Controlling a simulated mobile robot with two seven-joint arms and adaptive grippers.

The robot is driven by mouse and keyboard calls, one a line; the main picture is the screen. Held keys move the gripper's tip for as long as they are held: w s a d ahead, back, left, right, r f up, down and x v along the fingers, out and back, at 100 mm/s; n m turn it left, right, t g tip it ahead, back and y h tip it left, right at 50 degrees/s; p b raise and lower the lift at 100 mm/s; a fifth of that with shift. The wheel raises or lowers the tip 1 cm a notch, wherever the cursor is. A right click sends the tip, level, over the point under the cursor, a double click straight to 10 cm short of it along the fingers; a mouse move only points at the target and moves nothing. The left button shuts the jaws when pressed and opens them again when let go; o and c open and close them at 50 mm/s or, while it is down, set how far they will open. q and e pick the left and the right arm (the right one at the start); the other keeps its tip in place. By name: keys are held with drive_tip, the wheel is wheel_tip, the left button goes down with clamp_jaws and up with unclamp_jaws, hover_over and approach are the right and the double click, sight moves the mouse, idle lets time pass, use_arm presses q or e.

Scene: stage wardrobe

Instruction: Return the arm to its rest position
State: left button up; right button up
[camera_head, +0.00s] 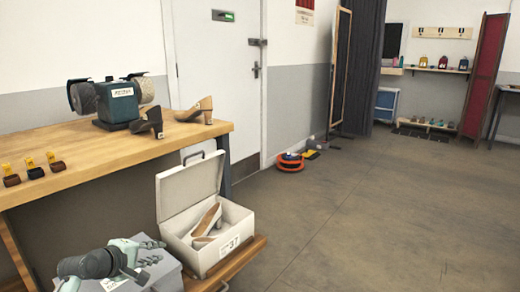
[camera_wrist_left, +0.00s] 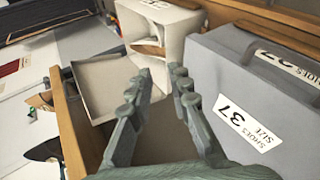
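My left arm comes in at the bottom left of the head view. Its gripper (camera_head: 150,250) is over a closed grey box (camera_head: 168,277). In the left wrist view the two fingers (camera_wrist_left: 162,72) are apart with nothing between them, so the gripper is open and empty. The grey box (camera_wrist_left: 225,85) is beside the fingers on the right, with a "shoes size 37" label. I cannot tell whether they touch it. My right gripper is in neither view.
An open white box (camera_head: 190,246) holding tan shoes (camera_head: 207,222) stands on a low wooden shelf (camera_head: 247,262). The workbench (camera_head: 90,150) above carries a grinder (camera_head: 118,103) and heeled shoes (camera_head: 195,110). An orange reel (camera_head: 290,162) lies by the wall. The floor at right is clear.

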use_arm(q)
drive_tip(key=s+d+f+m+g+y, duration=0.2)
drive_tip(key=s+f+m+g, duration=0.35)
drive_tip(key=s+f, duration=0.9)
drive_tip(key=s+f+m+g+y, duration=0.1)
drive_tip(key=s+f+m, duration=0.2)
drive_tip(key=s, duration=0.8)
drive_tip(key=s+f+m+g+y, duration=0.1)
drive_tip(key=s+f+m+y, duration=0.1)
drive_tip(key=s+f+m, duration=0.2)
drive_tip(key=s+m, duration=0.3)
drive_tip(key=s, duration=0.3)
drive_tip(key=shift+s+a, duration=0.3)
drive_tip(key=shift+s, duration=0.1)
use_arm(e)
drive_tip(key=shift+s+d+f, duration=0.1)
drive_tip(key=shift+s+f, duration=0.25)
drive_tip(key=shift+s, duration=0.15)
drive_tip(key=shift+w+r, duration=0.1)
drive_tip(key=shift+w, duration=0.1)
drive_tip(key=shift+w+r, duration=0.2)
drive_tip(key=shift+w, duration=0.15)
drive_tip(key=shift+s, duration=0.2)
